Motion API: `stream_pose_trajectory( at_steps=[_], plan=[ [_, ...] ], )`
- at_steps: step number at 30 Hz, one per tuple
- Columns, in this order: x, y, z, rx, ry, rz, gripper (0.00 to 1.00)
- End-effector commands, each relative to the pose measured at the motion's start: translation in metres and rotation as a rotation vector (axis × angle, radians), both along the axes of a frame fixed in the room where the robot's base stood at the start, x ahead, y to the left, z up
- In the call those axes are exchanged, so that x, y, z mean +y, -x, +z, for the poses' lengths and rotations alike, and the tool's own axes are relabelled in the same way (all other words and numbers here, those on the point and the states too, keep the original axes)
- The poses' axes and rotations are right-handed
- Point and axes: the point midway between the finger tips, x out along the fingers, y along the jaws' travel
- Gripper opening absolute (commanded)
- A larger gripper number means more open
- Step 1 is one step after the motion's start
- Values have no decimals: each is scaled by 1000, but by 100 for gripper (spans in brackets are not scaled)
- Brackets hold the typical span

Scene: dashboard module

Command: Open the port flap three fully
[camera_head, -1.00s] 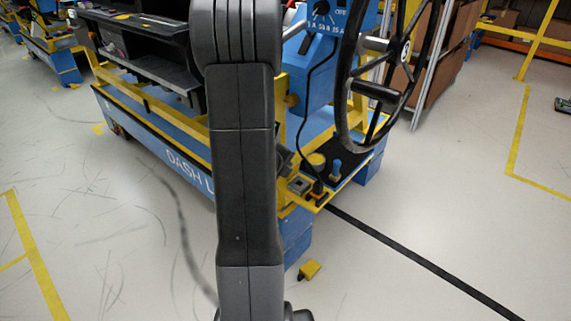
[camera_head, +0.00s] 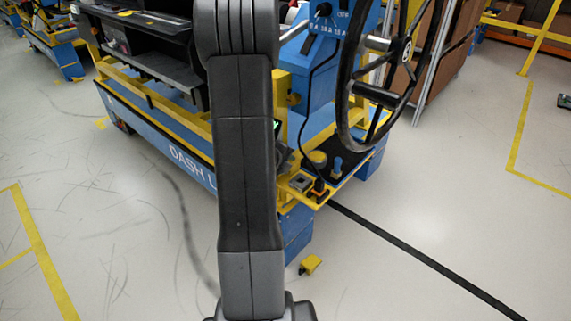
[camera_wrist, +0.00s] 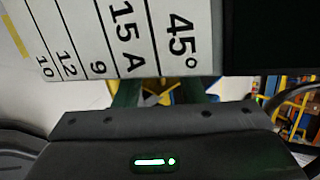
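I cannot make out port flap three in either view. In the wrist view a white label panel (camera_wrist: 110,40) with black markings such as "45°" and "15 A" fills the upper left, very close to the camera. A dark panel (camera_wrist: 272,35) stands to its right. My gripper (camera_wrist: 163,92) shows below the label, with a green light on its body. Two dark finger parts seem to stand apart, but their tips are hidden behind the label. In the head view my arm hides most of the gripper. The dashboard module (camera_head: 150,50) stands behind the arm at upper left.
A blue and yellow cart (camera_head: 165,135) carries the module. A black steering wheel (camera_head: 345,90) and a blue box with a dial (camera_head: 318,75) stand right of my arm. A small yellow block (camera_head: 310,265) lies on the floor. The floor at right is mostly clear.

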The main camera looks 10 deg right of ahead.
Motion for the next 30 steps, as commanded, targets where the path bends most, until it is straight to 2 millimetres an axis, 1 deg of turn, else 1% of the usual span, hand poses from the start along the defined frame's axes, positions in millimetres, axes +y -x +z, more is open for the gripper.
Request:
stream_pose_trajectory(
  at_steps=[5,12,18,21,24,30],
  plan=[
    [8,8,15,-1,1,2,37],
    [34,38,55,-3,0,3,37],
    [53,60,81,-1,-1,3,37],
    [59,68,90,-1,1,2,37],
    [63,73,94,0,1,1,37],
    [65,75,95,1,-1,0,37]
  ],
)
